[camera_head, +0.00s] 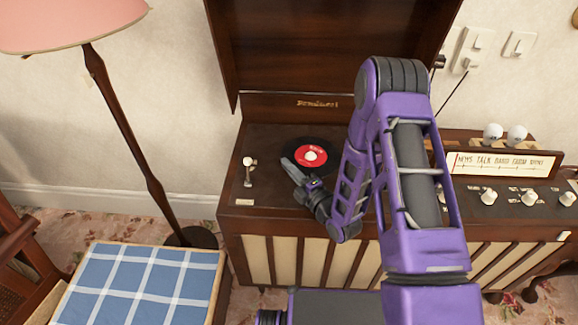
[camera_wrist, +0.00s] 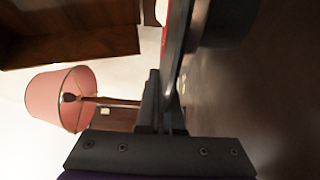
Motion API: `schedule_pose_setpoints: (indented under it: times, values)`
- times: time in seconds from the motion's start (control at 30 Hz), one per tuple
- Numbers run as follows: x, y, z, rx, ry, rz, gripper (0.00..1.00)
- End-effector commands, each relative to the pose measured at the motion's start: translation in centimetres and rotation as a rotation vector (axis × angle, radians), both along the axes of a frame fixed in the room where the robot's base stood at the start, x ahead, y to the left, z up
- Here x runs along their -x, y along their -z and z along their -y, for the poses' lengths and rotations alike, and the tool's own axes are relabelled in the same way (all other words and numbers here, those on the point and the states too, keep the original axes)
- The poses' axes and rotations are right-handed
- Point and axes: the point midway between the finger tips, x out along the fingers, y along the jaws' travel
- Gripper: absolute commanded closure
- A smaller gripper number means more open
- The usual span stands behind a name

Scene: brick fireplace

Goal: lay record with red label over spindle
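The record with the red label (camera_head: 294,149) is a black disc over the turntable area of the wooden console, at the left. Its label faces up and hides the spindle. My gripper (camera_head: 289,168) is at the record's lower-left edge, fingers close together. In the wrist view, my gripper (camera_wrist: 165,105) is shut on the thin rim of the record (camera_wrist: 177,45), which shows nearly edge-on with a sliver of red. A dark round platter (camera_wrist: 215,25) lies close beneath it. I cannot tell whether the record touches the platter.
A tonearm (camera_head: 248,170) stands left of the record. The raised lid (camera_head: 320,50) stands behind it. A radio panel (camera_head: 502,164) with white knobs is at the right. A pink lamp (camera_head: 70,22) and a blue checked cushion (camera_head: 140,285) are at the left.

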Motion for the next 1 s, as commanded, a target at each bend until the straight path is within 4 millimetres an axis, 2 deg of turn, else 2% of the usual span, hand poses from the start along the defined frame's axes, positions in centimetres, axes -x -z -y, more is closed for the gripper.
schedule_pose_setpoints:
  times: [0.27, 0.4, 0.5, 0.83, 1.0]
  values:
    - [0.0, 0.1, 0.0, 0.000, 0.000, 0.000, 1.00]
    - [0.0, 0.1, 0.0, 0.000, 0.000, 0.000, 0.75]
    - [0.0, 0.1, 0.0, 0.000, 0.000, 0.000, 0.61]
    - [0.3, 0.1, 0.2, 0.000, 0.000, -0.002, 0.61]
    - [2.1, 0.2, 1.6, 0.003, 0.001, -0.005, 0.61]
